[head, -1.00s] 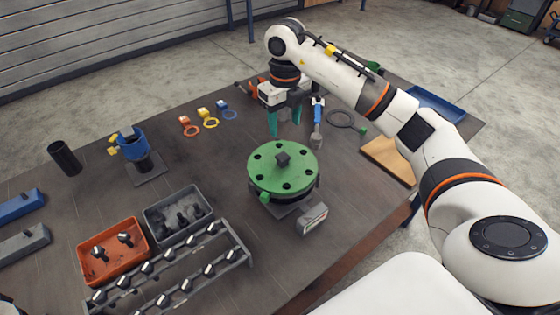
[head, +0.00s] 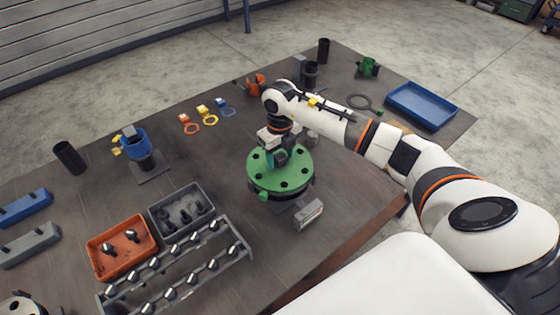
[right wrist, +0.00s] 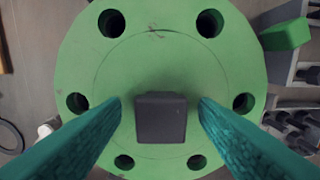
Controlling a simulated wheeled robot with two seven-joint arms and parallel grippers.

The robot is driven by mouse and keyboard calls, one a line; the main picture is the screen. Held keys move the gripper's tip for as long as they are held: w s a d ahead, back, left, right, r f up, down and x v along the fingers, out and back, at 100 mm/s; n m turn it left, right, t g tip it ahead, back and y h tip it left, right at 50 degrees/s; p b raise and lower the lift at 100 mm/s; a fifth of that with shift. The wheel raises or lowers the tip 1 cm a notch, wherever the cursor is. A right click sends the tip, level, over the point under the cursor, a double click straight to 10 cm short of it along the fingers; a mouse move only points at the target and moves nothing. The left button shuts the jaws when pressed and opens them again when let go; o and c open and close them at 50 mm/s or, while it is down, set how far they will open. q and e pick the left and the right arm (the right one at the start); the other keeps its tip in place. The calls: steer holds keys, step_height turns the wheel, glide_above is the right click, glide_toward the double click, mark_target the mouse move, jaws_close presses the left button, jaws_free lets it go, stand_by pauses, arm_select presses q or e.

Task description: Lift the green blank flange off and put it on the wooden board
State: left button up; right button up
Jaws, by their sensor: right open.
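The green blank flange (head: 284,183) lies flat on top of the pipe stand near the table's middle. It is a round disc with several bolt holes that look empty and a dark square knob (right wrist: 161,118) at its centre. My right gripper (head: 277,158) is over the flange, pointing down. In the right wrist view its teal fingers (right wrist: 160,106) are open, one on each side of the knob, with a gap on both sides. The wooden board cannot be made out now; my right arm covers that part of the table. My left gripper is not in view.
A small grey box with a display (head: 308,213) stands close in front of the flange. A bolt rack (head: 180,265), an orange bin (head: 122,246) and a grey bin (head: 182,210) are to the left. A blue tray (head: 422,106) is at the far right.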

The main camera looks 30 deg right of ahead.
jaws_close()
steer(key=shift+r, duration=0.1)
steer(key=shift+w+r, duration=0.1)
steer(key=shift+r, duration=0.3)
step_height(320, 180, up, 9)
steer(key=b, duration=0.3)
steer(key=shift+r, duration=0.25)
step_height(320, 180, up, 5)
steer(key=p, duration=0.3)
glide_above(280, 155)
steer(key=shift+f, duration=0.15)
stand_by(0.4)
